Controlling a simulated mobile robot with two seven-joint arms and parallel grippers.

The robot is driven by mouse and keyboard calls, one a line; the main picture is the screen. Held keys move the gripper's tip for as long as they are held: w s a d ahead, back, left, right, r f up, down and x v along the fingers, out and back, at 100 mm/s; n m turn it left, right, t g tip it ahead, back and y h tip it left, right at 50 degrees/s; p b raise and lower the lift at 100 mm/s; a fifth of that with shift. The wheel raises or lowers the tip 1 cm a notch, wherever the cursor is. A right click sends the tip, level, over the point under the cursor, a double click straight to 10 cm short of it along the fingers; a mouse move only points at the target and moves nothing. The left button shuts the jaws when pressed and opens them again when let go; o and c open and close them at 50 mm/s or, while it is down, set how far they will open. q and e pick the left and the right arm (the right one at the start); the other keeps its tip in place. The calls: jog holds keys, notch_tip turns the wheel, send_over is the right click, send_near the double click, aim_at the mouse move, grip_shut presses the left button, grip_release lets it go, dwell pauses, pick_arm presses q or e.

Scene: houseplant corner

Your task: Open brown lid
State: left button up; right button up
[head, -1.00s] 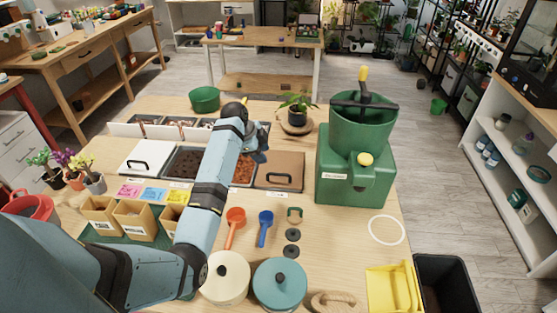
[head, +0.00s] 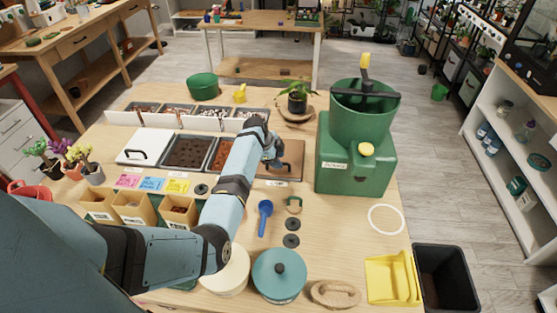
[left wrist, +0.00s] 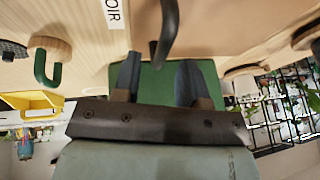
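The brown lid (head: 294,152) lies flat over the rightmost bin of the front row. My left arm hides its left part. My left gripper (head: 274,160) is above the lid in the head view. In the left wrist view, its two fingers (left wrist: 157,80) are spread apart with nothing held between them. The dark curved handle (left wrist: 168,30) of the lid shows just beyond the fingertips. I cannot tell whether a finger touches it. My right gripper is not in view.
A green machine (head: 350,175) with a hopper stands right of the lid. A white lid (head: 146,145) and open soil bins (head: 187,152) lie to the left. A blue scoop (head: 265,210), dark discs (head: 292,225) and a teal pot (head: 279,285) sit in front.

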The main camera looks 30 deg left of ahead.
pick_arm(q)
jog(key=shift+w+d+f, duration=0.15)
jog(key=shift+w+f, duration=0.05)
jog(key=shift+f, duration=0.35)
grip_shut()
jog(key=shift+r, duration=0.1)
